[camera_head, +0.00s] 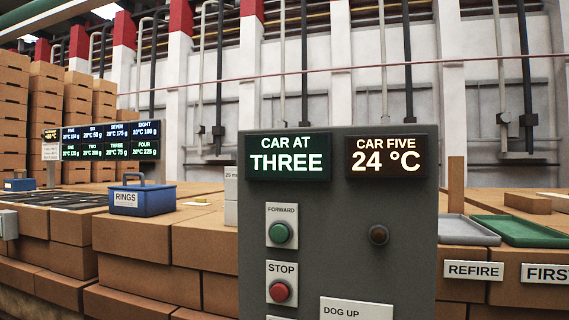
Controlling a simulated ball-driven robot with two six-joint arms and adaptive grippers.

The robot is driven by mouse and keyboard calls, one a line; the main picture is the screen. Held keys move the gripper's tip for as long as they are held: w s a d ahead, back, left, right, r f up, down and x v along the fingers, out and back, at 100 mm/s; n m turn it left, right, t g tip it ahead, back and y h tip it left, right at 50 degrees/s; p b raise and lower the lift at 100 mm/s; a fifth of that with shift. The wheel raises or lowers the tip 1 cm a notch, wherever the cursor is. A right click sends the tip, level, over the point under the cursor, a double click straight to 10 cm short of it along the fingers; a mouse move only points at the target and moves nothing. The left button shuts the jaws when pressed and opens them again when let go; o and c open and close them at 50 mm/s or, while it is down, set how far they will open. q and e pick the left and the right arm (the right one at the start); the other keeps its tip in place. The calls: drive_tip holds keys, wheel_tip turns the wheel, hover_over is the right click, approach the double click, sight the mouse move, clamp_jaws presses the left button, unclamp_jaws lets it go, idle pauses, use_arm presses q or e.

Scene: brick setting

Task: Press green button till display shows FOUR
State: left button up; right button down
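A grey control panel (340,220) stands in front of me. Its upper left display (287,157) reads "CAR AT THREE" in pale green letters. Its upper right display (387,156) reads "CAR FIVE 24 °C". The green button (281,233) sits on a white plate marked FORWARD, below the left display. A red button (281,292) sits below it on a plate marked STOP. A dark brown round lamp or knob (378,235) is under the right display. Neither of my grippers is in view, and nothing touches the green button.
A blue box (140,200) marked RINGS stands on bricks at the left. A wide board (110,141) with several lit readouts is behind it. A grey tray (465,230) and a green tray (520,230) lie at the right, above labels REFIRE and FIRST. Brick stacks fill the far left.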

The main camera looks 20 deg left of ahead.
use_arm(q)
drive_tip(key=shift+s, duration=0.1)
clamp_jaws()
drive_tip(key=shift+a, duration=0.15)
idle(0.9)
